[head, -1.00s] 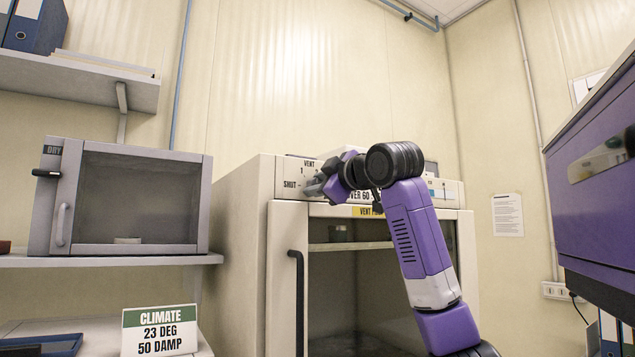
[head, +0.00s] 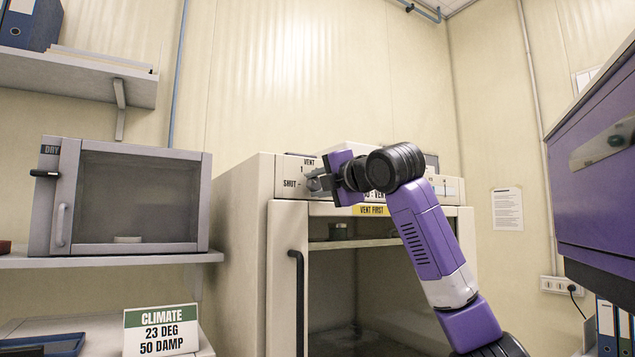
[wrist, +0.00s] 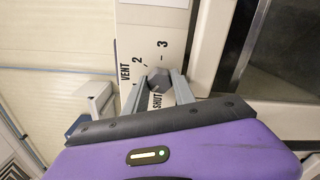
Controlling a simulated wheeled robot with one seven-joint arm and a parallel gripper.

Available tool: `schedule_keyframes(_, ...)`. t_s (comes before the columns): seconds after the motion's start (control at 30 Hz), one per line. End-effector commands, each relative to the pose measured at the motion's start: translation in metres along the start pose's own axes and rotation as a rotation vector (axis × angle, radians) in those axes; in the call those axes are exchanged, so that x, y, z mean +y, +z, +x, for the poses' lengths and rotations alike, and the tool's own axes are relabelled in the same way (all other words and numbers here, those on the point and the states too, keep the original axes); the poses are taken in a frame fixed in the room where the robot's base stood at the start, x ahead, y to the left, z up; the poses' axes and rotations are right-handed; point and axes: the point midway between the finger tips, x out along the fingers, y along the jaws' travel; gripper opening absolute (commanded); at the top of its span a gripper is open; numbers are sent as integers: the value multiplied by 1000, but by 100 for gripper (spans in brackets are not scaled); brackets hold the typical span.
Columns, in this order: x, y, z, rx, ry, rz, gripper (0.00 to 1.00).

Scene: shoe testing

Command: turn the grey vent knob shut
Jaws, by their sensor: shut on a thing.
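I cannot tell which mark the knob points to. In the head view my gripper (head: 315,183) is at the panel's left part, just right of the SHUT label, and hides most of the knob. My arm reaches up to it from the lower right.
The cabinet (head: 238,235) has a glass door with a dark handle (head: 297,300) below the panel. A yellow VENT FIRST label (head: 371,211) is above the glass. A grey DRY box (head: 185,195) stands on a shelf at left. A purple unit (head: 600,190) is at right.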

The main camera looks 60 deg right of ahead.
Motion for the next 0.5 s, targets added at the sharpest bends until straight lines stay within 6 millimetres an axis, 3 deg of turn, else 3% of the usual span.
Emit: schedule_keyframes(0.5,-3,-1,0,5,-6,-460,0)
